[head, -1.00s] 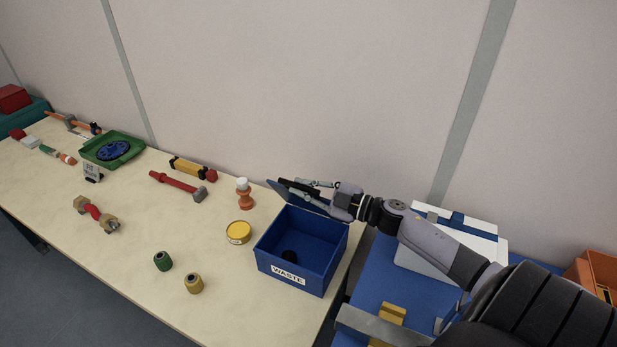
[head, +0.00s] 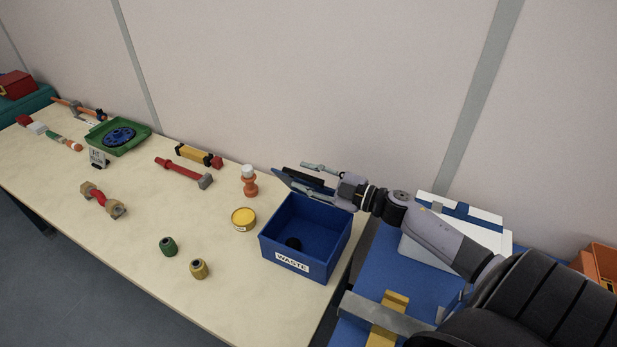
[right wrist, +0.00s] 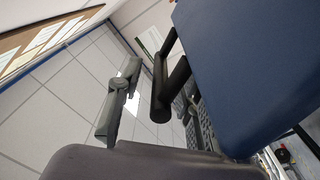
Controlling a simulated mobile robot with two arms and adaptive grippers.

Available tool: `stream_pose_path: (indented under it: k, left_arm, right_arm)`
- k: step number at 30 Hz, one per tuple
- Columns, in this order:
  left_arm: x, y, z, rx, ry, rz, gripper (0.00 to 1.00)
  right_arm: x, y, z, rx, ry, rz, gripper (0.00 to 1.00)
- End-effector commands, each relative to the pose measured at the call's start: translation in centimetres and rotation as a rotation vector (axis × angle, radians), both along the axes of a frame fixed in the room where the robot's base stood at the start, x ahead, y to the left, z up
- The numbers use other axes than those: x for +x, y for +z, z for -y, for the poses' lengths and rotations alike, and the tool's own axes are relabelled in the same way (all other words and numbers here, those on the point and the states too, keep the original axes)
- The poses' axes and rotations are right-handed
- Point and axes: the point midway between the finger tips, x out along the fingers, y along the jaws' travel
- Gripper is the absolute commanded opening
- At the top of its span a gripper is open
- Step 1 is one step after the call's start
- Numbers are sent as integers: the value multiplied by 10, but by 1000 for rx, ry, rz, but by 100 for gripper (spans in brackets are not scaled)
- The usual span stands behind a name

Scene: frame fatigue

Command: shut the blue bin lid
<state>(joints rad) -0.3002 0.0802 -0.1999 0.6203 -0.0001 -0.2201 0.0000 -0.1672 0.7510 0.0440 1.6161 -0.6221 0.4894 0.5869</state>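The blue bin (head: 308,227), labelled WASTE, stands on the table's right end with its top open and a small dark round thing inside. Its blue lid (head: 283,180) is raised at the back edge, partly hidden by my right gripper (head: 310,175). I cannot tell whether a finger touches the lid. My left gripper is out of view.
A yellow tin (head: 243,219), an orange and white piece (head: 249,180), a green roll (head: 168,246) and a yellow roll (head: 199,268) stand left of the bin. A red hammer (head: 184,172) lies farther back. The wall is close behind the lid. The table's front is mostly clear.

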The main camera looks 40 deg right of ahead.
Motion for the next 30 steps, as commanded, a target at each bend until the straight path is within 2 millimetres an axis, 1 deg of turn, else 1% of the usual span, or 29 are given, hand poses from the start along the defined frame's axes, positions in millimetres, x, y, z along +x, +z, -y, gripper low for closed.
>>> stream_pose_path:
  k: [5,8,11,21,25,30]
  left_arm:
    - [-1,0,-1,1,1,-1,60]
    - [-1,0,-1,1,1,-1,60]
    - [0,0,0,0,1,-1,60]
    - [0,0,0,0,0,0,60]
    - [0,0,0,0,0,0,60]
    - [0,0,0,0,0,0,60]
  right_arm:
    - [-2,0,1,0,-1,-1,33]
    - [-11,-1,6,1,-1,-3,33]
    - [-25,-1,12,-1,-1,-4,33]
    - [-82,-2,43,-1,-1,-4,33]
    - [-97,-1,50,0,-1,-2,33]
    - [-106,0,55,0,0,0,33]
